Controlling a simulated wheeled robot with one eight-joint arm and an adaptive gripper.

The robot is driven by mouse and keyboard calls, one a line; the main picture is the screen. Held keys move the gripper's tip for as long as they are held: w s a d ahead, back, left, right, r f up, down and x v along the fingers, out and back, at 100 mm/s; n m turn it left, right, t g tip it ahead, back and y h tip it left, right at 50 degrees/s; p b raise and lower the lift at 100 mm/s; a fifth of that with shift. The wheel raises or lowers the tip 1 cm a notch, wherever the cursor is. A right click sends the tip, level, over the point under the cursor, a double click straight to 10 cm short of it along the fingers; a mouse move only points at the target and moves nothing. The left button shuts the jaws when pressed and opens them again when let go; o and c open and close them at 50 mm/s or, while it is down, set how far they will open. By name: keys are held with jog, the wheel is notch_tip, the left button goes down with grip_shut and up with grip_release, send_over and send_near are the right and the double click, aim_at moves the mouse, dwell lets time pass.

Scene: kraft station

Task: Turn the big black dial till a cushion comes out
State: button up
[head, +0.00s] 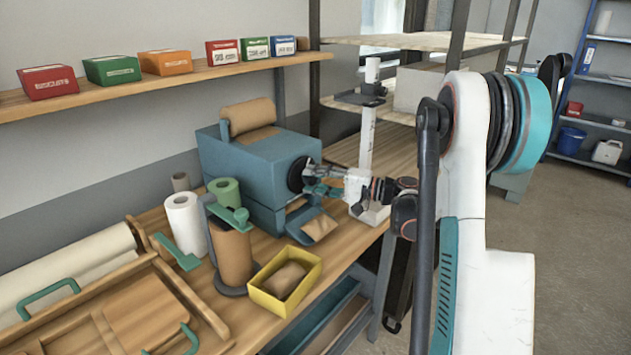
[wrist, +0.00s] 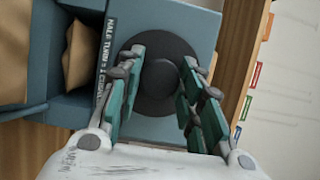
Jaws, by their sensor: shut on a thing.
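The big black dial (head: 294,174) is on the front face of the blue-grey machine (head: 240,168). It also shows in the wrist view (wrist: 152,51) as a dark round plate with a raised hub (wrist: 160,86). My gripper (head: 312,176) reaches the dial from the right. In the wrist view, my gripper (wrist: 165,75) has one green-padded finger on each side of the hub and is shut on it. A brown paper cushion (head: 319,227) lies at the machine's front outlet. Another brown cushion (head: 287,278) lies in the yellow bin (head: 262,298).
A brown paper roll (head: 250,116) sits on the machine. A white post stand (head: 367,130) is close to my gripper. A wooden tray (head: 190,292) fills the left front.

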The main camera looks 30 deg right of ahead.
jog(key=o, duration=1)
jog(key=shift+o, duration=0.2)
jog(key=shift+d, duration=0.1)
jog(key=v, duration=1.2)
